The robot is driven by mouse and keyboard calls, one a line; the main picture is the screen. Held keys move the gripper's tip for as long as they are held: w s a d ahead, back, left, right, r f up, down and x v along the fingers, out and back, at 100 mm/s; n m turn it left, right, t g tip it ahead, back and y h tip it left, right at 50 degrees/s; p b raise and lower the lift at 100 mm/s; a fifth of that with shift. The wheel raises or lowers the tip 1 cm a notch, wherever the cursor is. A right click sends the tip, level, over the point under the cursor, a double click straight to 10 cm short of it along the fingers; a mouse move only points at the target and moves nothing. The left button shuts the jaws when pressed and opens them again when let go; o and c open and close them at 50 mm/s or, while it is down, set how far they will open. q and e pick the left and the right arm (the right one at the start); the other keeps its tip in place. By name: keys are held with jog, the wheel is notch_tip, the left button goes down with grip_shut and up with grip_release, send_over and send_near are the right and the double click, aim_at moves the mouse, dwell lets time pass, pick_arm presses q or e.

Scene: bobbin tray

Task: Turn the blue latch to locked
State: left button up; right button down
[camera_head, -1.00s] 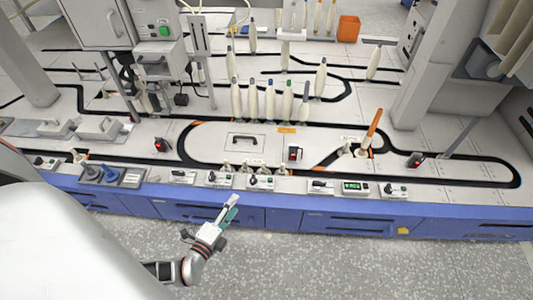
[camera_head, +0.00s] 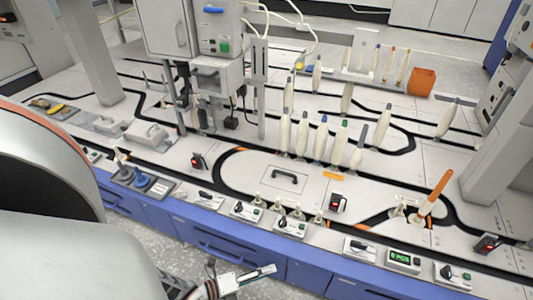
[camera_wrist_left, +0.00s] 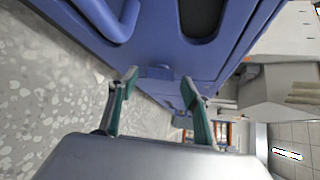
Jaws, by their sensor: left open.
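A blue horizontal handle-like part (camera_head: 214,9) is on the front of the grey control box at the top of the head view. A blue knob (camera_head: 141,178) stands on a small grey plate at the bench's front left, beside a duller one. I cannot tell which is the latch, nor read a locked mark. My left gripper (camera_head: 252,276) is low in front of the blue cabinet fronts, apart from both parts. In the left wrist view its teal fingers (camera_wrist_left: 160,82) are spread and empty, facing a blue cabinet front. My right gripper is not in view.
The bench front edge carries several small switch boxes (camera_head: 246,210). Several upright bobbins (camera_head: 303,135) stand mid-bench, with an orange bin (camera_head: 421,82) behind. A grey column (camera_head: 92,52) rises at left. Blue drawers (camera_head: 225,246) with protruding handles line the front; speckled floor is clear.

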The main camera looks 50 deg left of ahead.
pick_arm(q)
jog(key=shift+w+f, duration=0.1)
jog(key=shift+w, duration=0.25)
jog(key=c, duration=1.1)
jog(key=shift+c, duration=0.2)
